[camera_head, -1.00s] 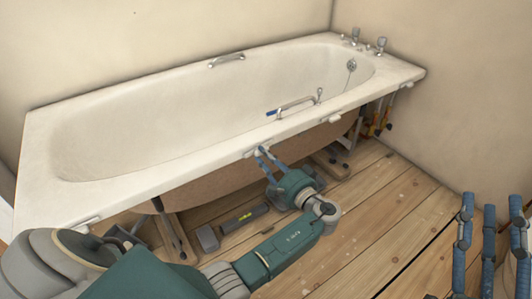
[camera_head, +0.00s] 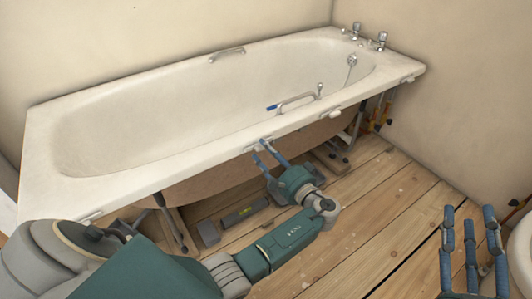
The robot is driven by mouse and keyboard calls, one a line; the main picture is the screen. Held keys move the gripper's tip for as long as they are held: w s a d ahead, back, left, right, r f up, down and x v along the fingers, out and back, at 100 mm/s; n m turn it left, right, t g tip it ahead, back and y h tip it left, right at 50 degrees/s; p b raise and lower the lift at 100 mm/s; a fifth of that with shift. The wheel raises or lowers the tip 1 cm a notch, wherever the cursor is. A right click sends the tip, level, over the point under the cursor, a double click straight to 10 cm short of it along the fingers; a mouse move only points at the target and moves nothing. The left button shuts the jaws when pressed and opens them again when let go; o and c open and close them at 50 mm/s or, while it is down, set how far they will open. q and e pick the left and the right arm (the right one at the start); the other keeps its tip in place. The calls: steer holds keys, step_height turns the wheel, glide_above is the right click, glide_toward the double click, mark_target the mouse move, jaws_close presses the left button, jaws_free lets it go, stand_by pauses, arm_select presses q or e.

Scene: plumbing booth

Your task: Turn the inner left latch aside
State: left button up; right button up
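The white bathtub (camera_head: 130,180) has small pale latches under its front rim. The inner left latch (camera_head: 252,149) is at the rim's middle, partly covered by my fingers. The inner right latch (camera_head: 335,114) is further right along the rim. My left gripper (camera_head: 262,151) reaches up from the floor side, with its blue fingertips at the inner left latch. Its fingers look apart; whether they touch the latch I cannot tell. My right gripper (camera_head: 468,214) is at the lower right, away from the tub, with its blue fingers spread and empty.
An outer latch (camera_head: 88,215) sits at the rim's left end. A spirit level (camera_head: 242,214) and a grey block (camera_head: 208,232) lie on the wooden floor (camera_head: 400,195) below the tub. Tub legs (camera_head: 332,163) stand behind my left gripper. A pale rounded object (camera_head: 523,240) is at the right edge.

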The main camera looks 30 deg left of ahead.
arm_select(q)
steer(key=shift+r, duration=0.1)
steer(key=v, duration=0.7)
steer(key=shift+d, duration=0.2)
steer(key=shift+s, duration=0.1)
